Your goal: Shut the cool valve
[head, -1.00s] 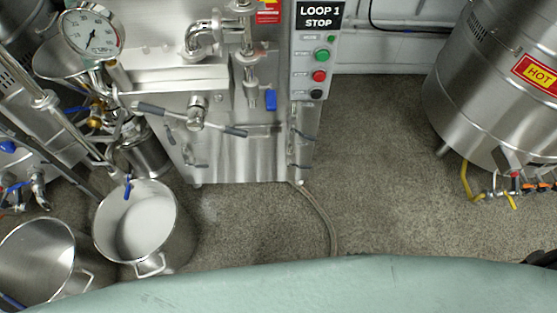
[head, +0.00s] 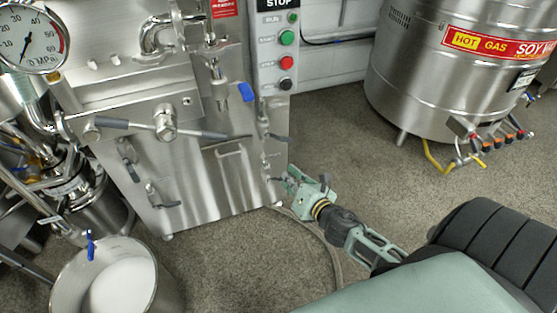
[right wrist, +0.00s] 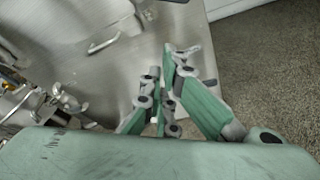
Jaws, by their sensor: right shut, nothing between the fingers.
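No label reading "cool" is legible, so I cannot tell which valve is the cool valve. Another blue handle (head: 90,247) is above the white-filled pot at lower left. My right gripper (head: 285,181) is shut and empty, beside the lower right edge of the steel machine (head: 215,185), well below the first blue handle. In the right wrist view its green fingers (right wrist: 168,72) show in front of the steel panel; contact is unclear. My left gripper is out of view.
A control box (head: 273,50) with green, red and black buttons is on the machine's right side. A long-handled bar (head: 166,122) sticks out in front. A hot gas tank (head: 440,90) stands at right. Speckled floor between is open, with a hose (head: 325,245).

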